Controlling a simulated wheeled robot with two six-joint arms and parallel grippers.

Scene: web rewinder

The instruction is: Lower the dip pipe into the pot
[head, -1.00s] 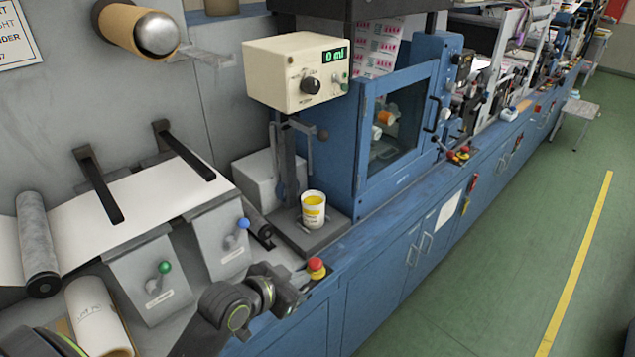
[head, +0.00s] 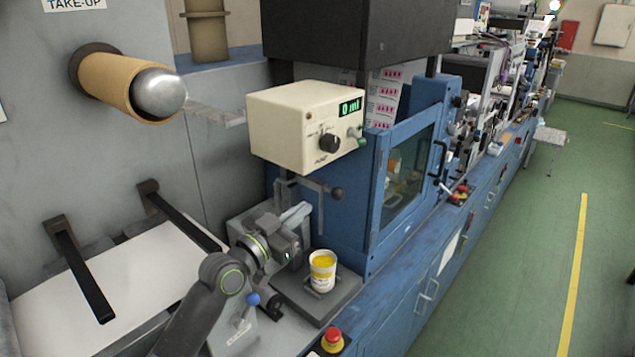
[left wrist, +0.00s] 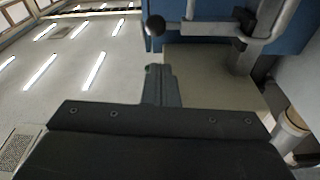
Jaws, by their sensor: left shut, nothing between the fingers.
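The pot (head: 322,272) is a white cup with a yellow label and yellow contents, upright on a dark grey stand base (head: 342,295). Above it, a thin grey vertical pipe (head: 321,212) hangs under the cream box, its lower end above the pot's rim. A grey bar with a dark ball knob (head: 337,193) is beside it; the knob also shows in the left wrist view (left wrist: 155,26). My left gripper (head: 299,214) is left of the pipe, above and left of the pot. Its fingers (left wrist: 161,72) are shut, empty and apart from the knob. My right gripper is out of view.
The cream dosing box (head: 305,128) reads 0 ml and overhangs the stand. A blue cabinet with a window (head: 408,165) stands close on the right. A red stop button (head: 333,338) is at the front edge. A cardboard core (head: 115,85) juts out upper left.

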